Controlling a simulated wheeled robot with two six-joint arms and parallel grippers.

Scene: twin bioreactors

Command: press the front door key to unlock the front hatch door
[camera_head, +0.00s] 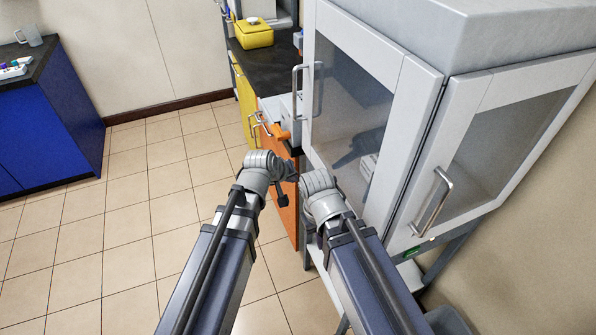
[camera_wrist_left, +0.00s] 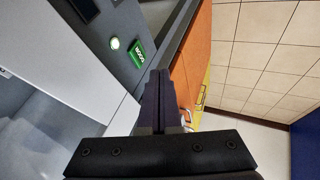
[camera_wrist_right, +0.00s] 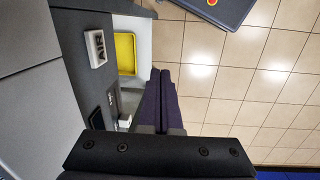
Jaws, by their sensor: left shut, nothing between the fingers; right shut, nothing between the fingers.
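The cabinet (camera_head: 443,85) stands on the right in the head view, its glazed front hatch door (camera_head: 350,105) shut, with a long bar handle. In the left wrist view a round lit button (camera_wrist_left: 115,43) sits beside a green lit display (camera_wrist_left: 137,54) on a grey panel. I cannot read a label that marks it as the front door key. My left gripper (camera_wrist_left: 157,75) is shut and empty, its tips just below the display in that view and apart from the button. My right gripper (camera_wrist_right: 161,75) is shut and empty; its wrist hides it in the head view.
An orange-fronted counter (camera_head: 285,205) and a yellow box (camera_head: 253,33) stand beyond my arms. The tiled floor at left is free.

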